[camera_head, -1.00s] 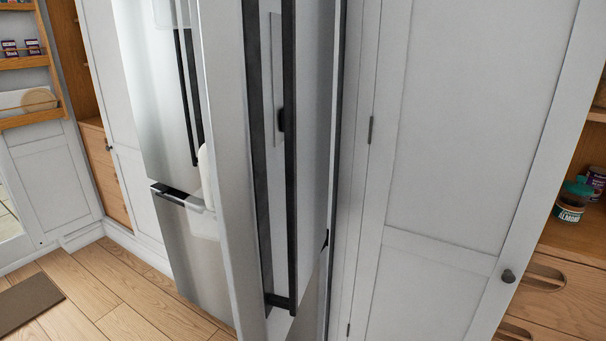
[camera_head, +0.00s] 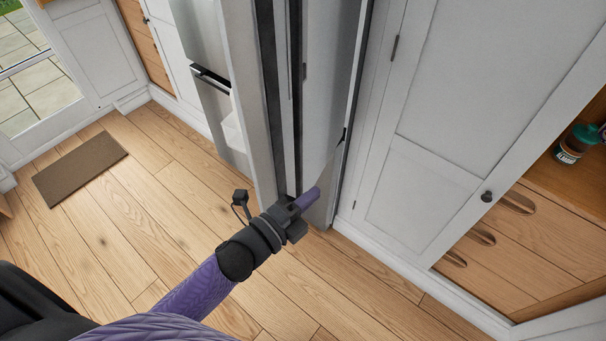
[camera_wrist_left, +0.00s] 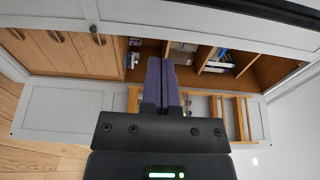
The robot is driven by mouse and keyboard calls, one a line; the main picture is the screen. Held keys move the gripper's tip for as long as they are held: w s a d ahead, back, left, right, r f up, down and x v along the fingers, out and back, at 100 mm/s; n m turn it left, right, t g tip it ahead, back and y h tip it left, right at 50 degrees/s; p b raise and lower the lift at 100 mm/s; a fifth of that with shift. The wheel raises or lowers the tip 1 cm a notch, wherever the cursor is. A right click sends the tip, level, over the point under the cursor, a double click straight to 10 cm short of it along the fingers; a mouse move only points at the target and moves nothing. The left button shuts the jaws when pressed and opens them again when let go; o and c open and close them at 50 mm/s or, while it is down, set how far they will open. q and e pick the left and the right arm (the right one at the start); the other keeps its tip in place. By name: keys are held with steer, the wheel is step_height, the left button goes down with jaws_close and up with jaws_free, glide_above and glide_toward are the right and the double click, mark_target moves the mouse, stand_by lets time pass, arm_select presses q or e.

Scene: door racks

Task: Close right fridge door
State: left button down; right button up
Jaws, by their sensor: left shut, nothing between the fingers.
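The right fridge door (camera_head: 326,85) stands open in the head view, swung out toward me and seen almost edge-on. Its long dark handle (camera_head: 296,90) runs down its face. My left gripper (camera_head: 313,198) is shut and empty, with its purple fingers near the lower end of the handle, in front of the door. I cannot tell whether they touch it. The shut fingers also show in the left wrist view (camera_wrist_left: 161,68), pointing away from the camera. The steel fridge front (camera_head: 225,118) is left of the door. My right gripper is not in view.
A tall white cabinet (camera_head: 450,90) stands right of the door, with wooden drawers (camera_head: 525,245) and an open shelf beyond it. A brown mat (camera_head: 80,168) lies on the wooden floor at left. The floor (camera_head: 170,215) around my arm is clear.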

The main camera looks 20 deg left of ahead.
mark_target(300, 181)
arm_select(q)
steer(key=shift+w+a+p, duration=0.3)
steer(key=shift+w+a, duration=1)
steer(key=shift+w, duration=0.3)
steer(key=shift+a, duration=0.1)
